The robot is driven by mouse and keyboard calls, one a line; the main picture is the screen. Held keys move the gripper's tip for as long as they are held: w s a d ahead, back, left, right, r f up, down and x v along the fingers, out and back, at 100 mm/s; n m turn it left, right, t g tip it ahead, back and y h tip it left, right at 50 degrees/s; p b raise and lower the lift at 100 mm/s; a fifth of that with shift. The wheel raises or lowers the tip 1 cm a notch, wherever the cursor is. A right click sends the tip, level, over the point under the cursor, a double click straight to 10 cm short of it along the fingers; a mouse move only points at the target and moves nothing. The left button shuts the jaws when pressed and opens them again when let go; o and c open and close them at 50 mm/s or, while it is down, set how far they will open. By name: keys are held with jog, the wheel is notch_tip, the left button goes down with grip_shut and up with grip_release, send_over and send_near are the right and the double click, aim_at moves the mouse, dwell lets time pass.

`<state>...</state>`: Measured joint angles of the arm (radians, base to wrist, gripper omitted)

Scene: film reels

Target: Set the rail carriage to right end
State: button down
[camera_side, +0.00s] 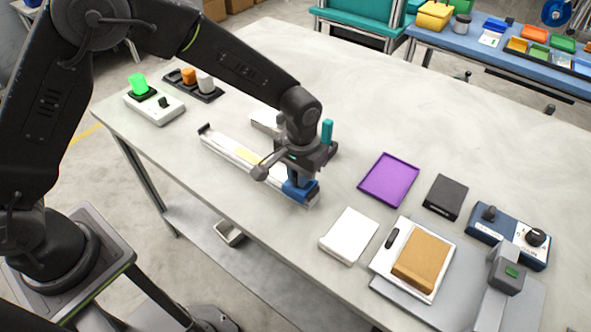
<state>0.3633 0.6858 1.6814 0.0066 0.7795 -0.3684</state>
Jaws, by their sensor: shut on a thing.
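The blue rail carriage (300,190) sits at the right end part of the rail. My gripper (298,174) is over the carriage from above and is shut on it. The fingertips and the top of the carriage are largely hidden by my wrist. I cannot tell whether the carriage touches the rail's end.
A purple tray (389,180), a white block (349,235) and a black box (445,197) lie to the right. A teal upright piece (327,131) shows behind my wrist. The table's back middle is clear.

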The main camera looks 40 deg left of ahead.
jog(key=shift+d, duration=0.35)
jog(key=c, duration=1.5)
grip_release()
jog(key=o, duration=0.4)
jog(key=shift+c, duration=0.2)
jog(key=shift+a, duration=0.1)
notch_tip(320, 180, up, 14)
